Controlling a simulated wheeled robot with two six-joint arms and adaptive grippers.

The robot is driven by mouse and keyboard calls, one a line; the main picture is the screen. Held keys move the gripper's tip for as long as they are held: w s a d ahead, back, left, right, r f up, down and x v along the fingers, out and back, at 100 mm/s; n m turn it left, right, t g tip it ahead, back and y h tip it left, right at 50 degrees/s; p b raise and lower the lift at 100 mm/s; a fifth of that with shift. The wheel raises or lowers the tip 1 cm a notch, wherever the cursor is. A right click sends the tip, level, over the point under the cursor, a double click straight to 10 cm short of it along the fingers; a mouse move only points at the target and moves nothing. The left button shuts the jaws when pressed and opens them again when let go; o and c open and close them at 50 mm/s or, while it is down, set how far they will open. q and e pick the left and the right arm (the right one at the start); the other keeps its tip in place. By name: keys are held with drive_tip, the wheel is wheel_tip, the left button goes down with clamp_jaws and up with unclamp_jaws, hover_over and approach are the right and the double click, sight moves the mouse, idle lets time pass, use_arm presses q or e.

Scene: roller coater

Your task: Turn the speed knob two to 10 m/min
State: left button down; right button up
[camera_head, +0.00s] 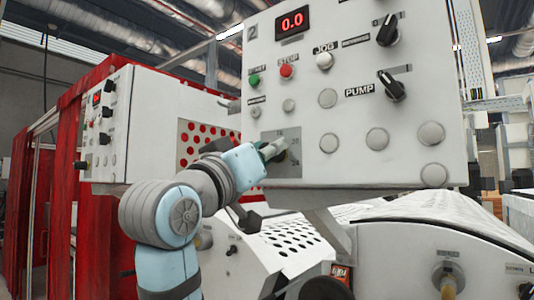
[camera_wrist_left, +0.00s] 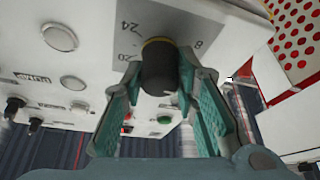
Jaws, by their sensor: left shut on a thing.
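The white control panel marked 2 (camera_head: 245,90) fills the upper right of the head view, and its red display (camera_head: 292,23) reads 0.0. The black speed knob (camera_wrist_left: 159,66) with a yellow ring sits on a grey dial plate (camera_wrist_left: 128,38) with numbers including 8, 20 and 24. My left gripper (camera_head: 270,150) is at the panel's lower left, and in the wrist view its teal fingers (camera_wrist_left: 162,78) are shut on the knob from both sides. In the head view the gripper mostly hides the knob. My right gripper is not in view.
A green button (camera_head: 254,80), a red stop button (camera_head: 287,71), a white jog button (camera_head: 324,61) and a pump switch (camera_head: 393,88) are above and right of the gripper. A second panel (camera_head: 108,125) stands at left. White machine covers (camera_head: 390,240) lie below.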

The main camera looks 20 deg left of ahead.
use_arm(q)
drive_tip(key=shift+n+y, duration=0.6)
drive_tip(key=shift+n, duration=0.6)
drive_tip(key=c, duration=1.3)
unclamp_jaws()
drive_tip(key=shift+s, duration=0.1)
drive_tip(key=v, duration=1.1)
drive_tip(key=shift+s+f, duration=0.2)
drive_tip(key=shift+s, duration=0.2)
